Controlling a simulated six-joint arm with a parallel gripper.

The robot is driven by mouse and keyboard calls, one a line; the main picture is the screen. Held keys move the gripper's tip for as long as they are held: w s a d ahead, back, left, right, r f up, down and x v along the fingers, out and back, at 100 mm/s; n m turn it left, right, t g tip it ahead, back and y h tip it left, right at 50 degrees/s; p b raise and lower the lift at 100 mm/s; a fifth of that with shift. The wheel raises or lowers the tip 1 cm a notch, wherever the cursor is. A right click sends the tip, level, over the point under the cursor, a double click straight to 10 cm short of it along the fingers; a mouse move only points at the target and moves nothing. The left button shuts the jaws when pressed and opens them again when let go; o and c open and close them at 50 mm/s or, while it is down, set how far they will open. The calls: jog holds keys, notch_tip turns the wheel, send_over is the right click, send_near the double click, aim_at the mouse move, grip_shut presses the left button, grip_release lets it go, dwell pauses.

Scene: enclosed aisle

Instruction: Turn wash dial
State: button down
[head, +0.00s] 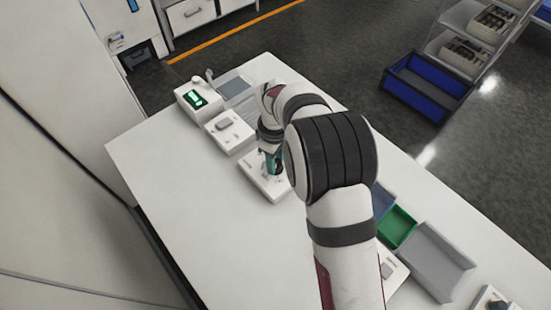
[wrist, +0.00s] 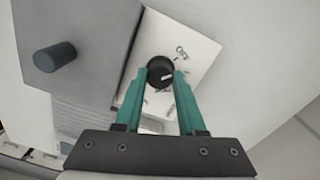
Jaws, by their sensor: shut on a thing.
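The wash dial (wrist: 160,72) is a round black knob with a white pointer mark, on a white panel (wrist: 195,45) with the printed word OFF and other lettering partly hidden. The pointer mark is toward the right side of the knob. My gripper (wrist: 161,76) has teal fingers, one on each side of the dial, shut on it in the wrist view. In the head view my gripper (head: 272,165) reaches down to a white box (head: 262,186) on the table. The dial is hidden there by the fingers and arm.
A dark cylindrical knob (wrist: 55,57) stands left of the panel in the wrist view. On the white table (head: 165,165) are a box with a green display (head: 195,98) and a green bin (head: 397,228). A blue crate (head: 425,88) is on the floor beyond. The table's left part is clear.

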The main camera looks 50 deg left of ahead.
jog(key=m, duration=0.5)
jog(key=shift+m, duration=0.3)
jog(key=m, duration=1)
jog(key=shift+m+h, duration=0.3)
jog(key=shift+m, duration=0.1)
jog(key=shift+w+m, duration=0.1)
jog(key=shift+m, duration=2.1)
jog(key=c, duration=0.5)
grip_release()
jog(key=shift+r, duration=0.15)
